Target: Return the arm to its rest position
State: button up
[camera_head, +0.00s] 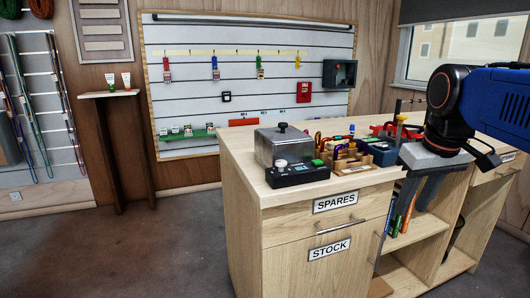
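My arm (500,100), blue with a black wrist, reaches in from the right edge. My gripper (402,235) hangs below its grey mount, fingers pointing down, in front of the right part of the wooden counter (240,160). The two grey fingers are apart. Colored rod-like items (402,215) show between them, seemingly in the open shelf behind; I see nothing clearly held.
On the counter stand a metal-looking box (283,145), a black device (297,174), a wooden organizer (350,160) and a blue bin (384,153). Red gear lies behind the bin. Floor at left (110,255) is free.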

jog(key=s+a+f, duration=0.1)
jog(key=s+f, duration=0.5)
jog(key=f, duration=0.3)
jog(key=s+a+f+m+t, duration=0.1)
jog(key=s+a+f, duration=0.1)
jog(key=s+f, duration=0.3)
notch_tip(320, 180, down, 4)
jog(key=shift+s+a+f+t, duration=0.15)
jog(key=shift+s+t, duration=0.15)
jog(key=shift+s, duration=0.05)
